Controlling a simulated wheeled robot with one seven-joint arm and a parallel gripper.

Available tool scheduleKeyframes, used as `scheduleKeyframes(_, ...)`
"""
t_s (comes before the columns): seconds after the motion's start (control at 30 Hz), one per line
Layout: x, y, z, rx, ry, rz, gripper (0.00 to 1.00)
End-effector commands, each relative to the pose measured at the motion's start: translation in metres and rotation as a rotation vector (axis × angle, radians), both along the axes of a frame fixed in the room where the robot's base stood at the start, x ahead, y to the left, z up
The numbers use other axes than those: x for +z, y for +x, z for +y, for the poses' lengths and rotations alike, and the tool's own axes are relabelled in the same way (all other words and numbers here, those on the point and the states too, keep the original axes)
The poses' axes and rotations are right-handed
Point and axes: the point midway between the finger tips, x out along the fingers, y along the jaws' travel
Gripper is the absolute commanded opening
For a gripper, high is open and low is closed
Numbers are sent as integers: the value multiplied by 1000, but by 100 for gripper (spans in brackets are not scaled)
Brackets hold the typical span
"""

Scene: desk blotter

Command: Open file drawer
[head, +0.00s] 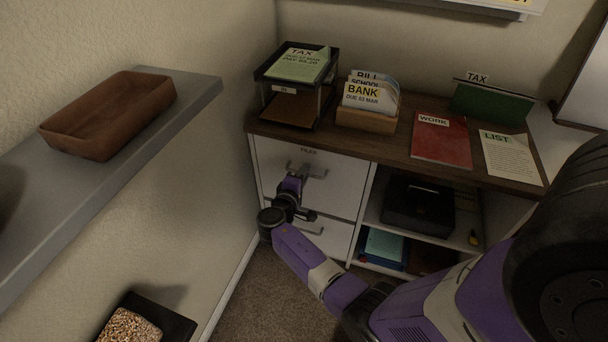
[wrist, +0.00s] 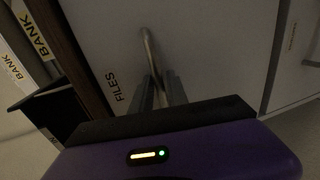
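The file drawer (head: 275,166) is the white top drawer of the cabinet at the left end of the desk, with a FILES label above its handle. Its front sits flush with the cabinet, so it is closed. The bar handle (head: 316,171) also shows in the wrist view (wrist: 148,46), running down between my fingers. My gripper (head: 292,183) is at the handle; in the wrist view my gripper (wrist: 162,88) has its fingers close together on both sides of the bar, shut on it. The exact contact is dark and partly hidden by the gripper body.
A lower drawer (head: 333,236) with its own handle is below. Open shelves (head: 372,210) to the right hold a black box (head: 418,207). A wall shelf (head: 200,92) with a brown tray (head: 100,118) juts out at the left. Carpet (head: 275,290) in front is clear.

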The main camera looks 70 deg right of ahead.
Motion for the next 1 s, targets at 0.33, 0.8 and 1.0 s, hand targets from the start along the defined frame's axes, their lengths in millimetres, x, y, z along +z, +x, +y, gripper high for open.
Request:
scheduleKeyframes(0.33, 0, 0, 0, 0, 0, 0, 0)
scheduleKeyframes(0.8, 0, 0, 0, 0, 0, 0, 0)
scheduleKeyframes(1.0, 0, 0, 0, 0, 1, 1, 0)
